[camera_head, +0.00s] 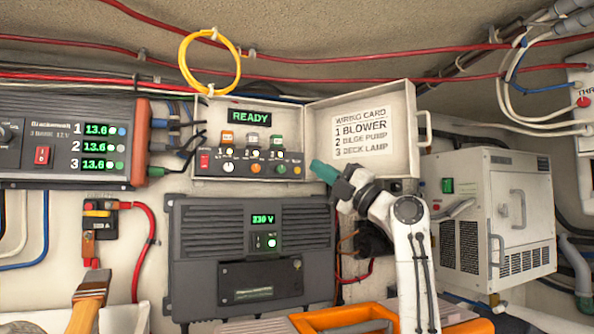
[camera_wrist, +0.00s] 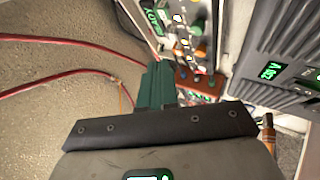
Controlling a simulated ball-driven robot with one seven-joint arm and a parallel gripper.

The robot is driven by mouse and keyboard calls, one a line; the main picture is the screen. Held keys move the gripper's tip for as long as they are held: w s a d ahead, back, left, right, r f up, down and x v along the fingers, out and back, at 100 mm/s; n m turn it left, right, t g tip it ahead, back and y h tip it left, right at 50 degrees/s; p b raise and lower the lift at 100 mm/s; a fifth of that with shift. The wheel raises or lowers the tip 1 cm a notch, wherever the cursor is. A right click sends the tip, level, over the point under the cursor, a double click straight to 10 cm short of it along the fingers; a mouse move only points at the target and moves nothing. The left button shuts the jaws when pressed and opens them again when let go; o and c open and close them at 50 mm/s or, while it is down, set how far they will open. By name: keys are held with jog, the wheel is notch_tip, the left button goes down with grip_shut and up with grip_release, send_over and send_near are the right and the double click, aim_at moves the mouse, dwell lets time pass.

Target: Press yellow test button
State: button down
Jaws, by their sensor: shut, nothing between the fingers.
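The open test box (camera_head: 300,115) hangs on the wall with a green READY display (camera_head: 249,117). Its panel (camera_head: 240,178) carries a red switch (camera_head: 204,161), several small lamps and a lower row of small round controls in whitish, orange and green. I cannot tell for sure which one is the yellow test button. My gripper (camera_head: 322,171), with teal fingers, is shut and empty. In the head view it appears just right of the panel, in front of the box's lower edge. In the wrist view the shut fingers (camera_wrist: 155,85) appear beside the panel, with no visible contact.
The box lid (camera_head: 360,120) stands open to the right with a wiring card. A dark inverter (camera_head: 250,215) is below. A charger (camera_head: 60,160) is at left, a white cabinet (camera_head: 480,220) at right. Red cables and a yellow cable loop (camera_head: 182,60) run above.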

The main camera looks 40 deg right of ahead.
aim_at(298, 170)
jog(key=shift+w+d+p, duration=0.3)
jog(key=shift+w+d, duration=0.05)
jog(key=shift+w, duration=0.9)
jog(key=shift+w+d+p, duration=0.3)
jog(key=shift+w+d, duration=0.1)
jog(key=shift+w, duration=0.9)
jog(key=shift+w+d+p, duration=0.3)
jog(key=shift+w+d, duration=0.05)
jog(key=shift+w, duration=0.9)
jog(key=shift+w, duration=0.15)
jog(key=shift+w+d+b, duration=0.1)
jog(key=shift+w+b, duration=0.15)
jog(key=shift+b, duration=0.1)
jog(key=shift+w+d, duration=0.15)
jog(key=shift+w, duration=0.2)
jog(key=shift+s, duration=0.1)
jog(key=shift+s+a+b, duration=0.25)
jog(key=shift+s+b, duration=0.4)
jog(key=shift+b, duration=0.2)
